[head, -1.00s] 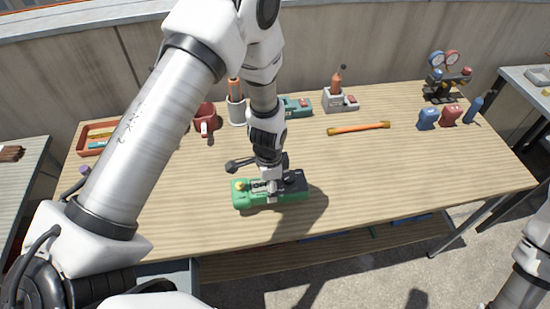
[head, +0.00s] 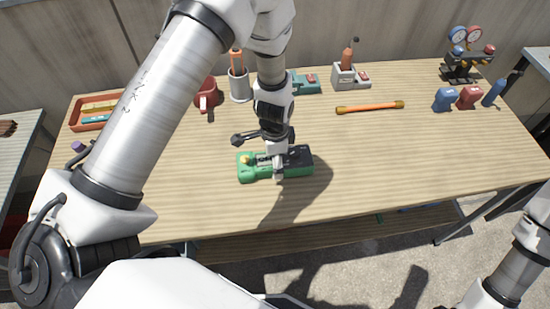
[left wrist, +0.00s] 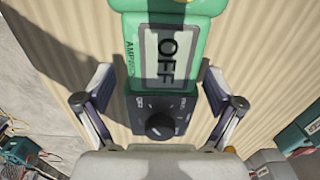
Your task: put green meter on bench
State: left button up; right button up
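The green meter (head: 249,171) has a dark dial section and lies flat, apparently on the wooden bench (head: 370,160) left of its middle. In the left wrist view the meter (left wrist: 168,75) shows a display reading OFF and a black dial below it. My left gripper (head: 278,172) is directly over the meter. In the left wrist view its two fingers (left wrist: 160,98) stand on either side of the meter with gaps, so it is open. The gripper hides part of the meter in the head view. My right arm shows at the lower right, but its gripper is out of view.
Along the back stand a red tray (head: 92,117), a red mug (head: 207,95), a grey cup (head: 239,84), a teal case (head: 306,83) and a grey holder (head: 349,76). An orange bar (head: 370,107) lies right. A gauge set (head: 467,62) stands back right. The front right bench is clear.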

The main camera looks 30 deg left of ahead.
pick_arm(q)
jog(key=shift+w+f, duration=0.1)
jog(key=shift+r, duration=0.55)
notch_tip(320, 180, up, 11)
jog(key=b, duration=0.1)
